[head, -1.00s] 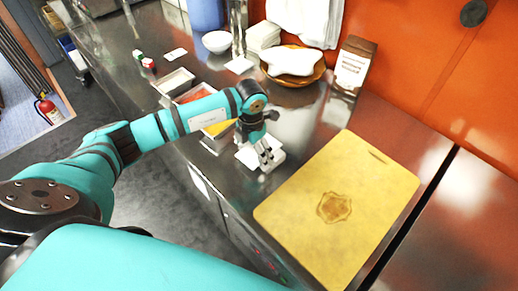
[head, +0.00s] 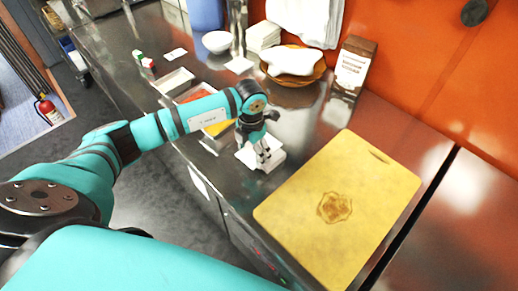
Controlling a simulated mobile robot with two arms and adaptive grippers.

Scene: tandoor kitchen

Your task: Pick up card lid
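A white card piece (head: 246,157), which looks like the card lid, lies on the steel counter just left of the cutting board. My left gripper (head: 264,158) points down at it, with its fingertips over or against its right part. The fingers hide some of the card, and I cannot tell whether they grip it or are only close to it. The finger gap is too small to read. My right gripper is not in view.
A yellow cutting board (head: 310,225) fills the counter at right. Food containers (head: 176,80) stand partly behind my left arm. A brown bag (head: 352,66), a plate with dough (head: 292,60) and a white bowl (head: 216,42) stand farther back. Bare steel lies behind the gripper.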

